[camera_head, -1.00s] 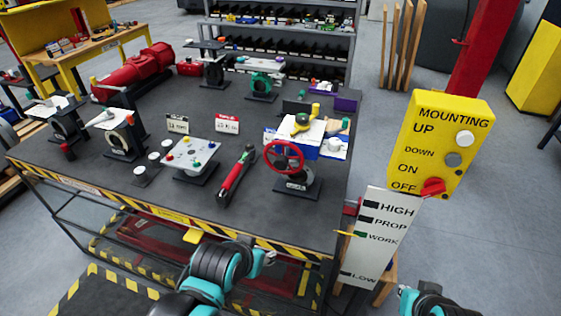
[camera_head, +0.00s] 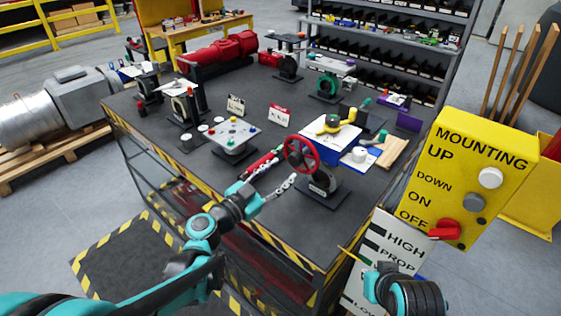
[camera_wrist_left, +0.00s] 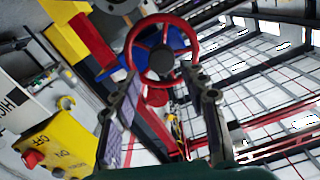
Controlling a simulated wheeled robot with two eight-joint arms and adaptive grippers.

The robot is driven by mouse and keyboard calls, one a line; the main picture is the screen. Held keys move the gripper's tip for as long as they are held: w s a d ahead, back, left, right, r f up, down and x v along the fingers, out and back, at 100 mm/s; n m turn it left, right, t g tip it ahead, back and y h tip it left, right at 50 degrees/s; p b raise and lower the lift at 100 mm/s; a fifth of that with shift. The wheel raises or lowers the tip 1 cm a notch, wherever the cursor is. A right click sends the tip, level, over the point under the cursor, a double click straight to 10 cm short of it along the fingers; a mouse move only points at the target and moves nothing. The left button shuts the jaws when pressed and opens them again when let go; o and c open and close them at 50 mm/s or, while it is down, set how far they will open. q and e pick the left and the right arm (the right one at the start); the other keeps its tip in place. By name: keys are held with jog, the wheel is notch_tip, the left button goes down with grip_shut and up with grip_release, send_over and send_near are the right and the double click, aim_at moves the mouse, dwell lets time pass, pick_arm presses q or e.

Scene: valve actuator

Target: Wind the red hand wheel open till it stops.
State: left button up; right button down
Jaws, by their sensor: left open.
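The red hand wheel (camera_head: 302,154) stands upright on a dark stand near the front right edge of the workbench. My left gripper (camera_head: 285,168) is open in front of the wheel, its fingers pointing at it from the front left. In the left wrist view the wheel (camera_wrist_left: 162,62) shows its spokes and grey hub, straight ahead between and beyond the two spread fingers (camera_wrist_left: 168,82). I cannot tell whether a fingertip touches the rim.
A red-handled tool (camera_head: 262,162) lies left of the wheel, partly hidden. A blue box (camera_head: 318,149) with a yellow-handled part (camera_head: 334,124) stands behind it. A yellow MOUNTING panel (camera_head: 468,180) and a white level board (camera_head: 385,258) stand right of the bench.

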aim_at(293, 161)
pick_arm(q)
jog(key=shift+w, duration=0.25)
jog(key=b+x, duration=0.2)
jog(key=x, duration=0.5)
jog(key=shift+w+d+r, duration=0.1)
jog(key=shift+d, duration=0.05)
jog(key=shift+c, duration=0.3)
jog(key=c, duration=0.8)
